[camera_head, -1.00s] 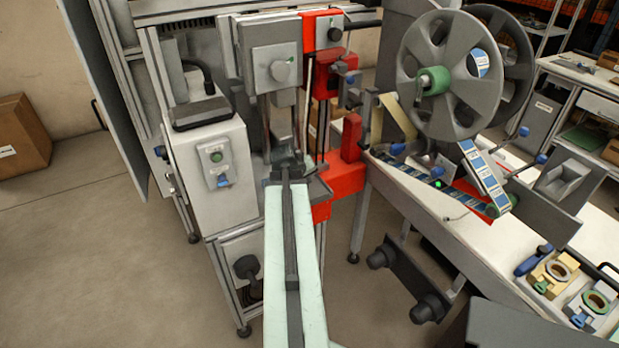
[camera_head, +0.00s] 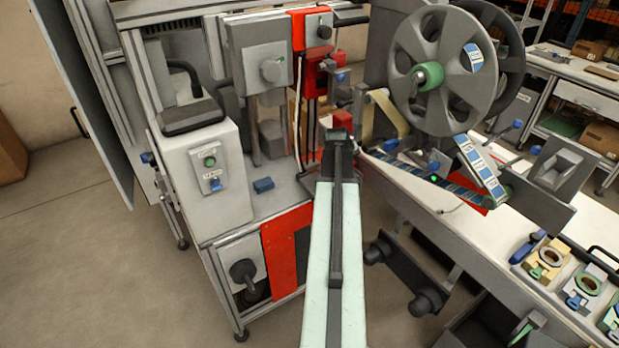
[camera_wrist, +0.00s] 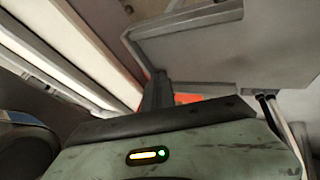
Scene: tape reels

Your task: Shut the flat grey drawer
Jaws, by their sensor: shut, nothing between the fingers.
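A flat grey drawer (camera_head: 478,324) shows at the lower right of the head view, below the white bench. It looks pulled out, and the frame's bottom edge cuts it off. Something with a green part lies in or over it. My gripper (camera_head: 339,137) is shut and empty at the far end of my pale green arm, in front of the machine and well apart from the drawer. In the wrist view my gripper (camera_wrist: 157,90) points at grey panels and a red part. I cannot tell whether the drawer is in that view.
A white bench (camera_head: 440,200) carries a large grey tape reel (camera_head: 440,70) and several small coloured fixtures. Grey rollers (camera_head: 425,300) stick out below it. A grey and red machine (camera_head: 215,170) with a blue block (camera_head: 263,185) stands left. The floor at the left is clear.

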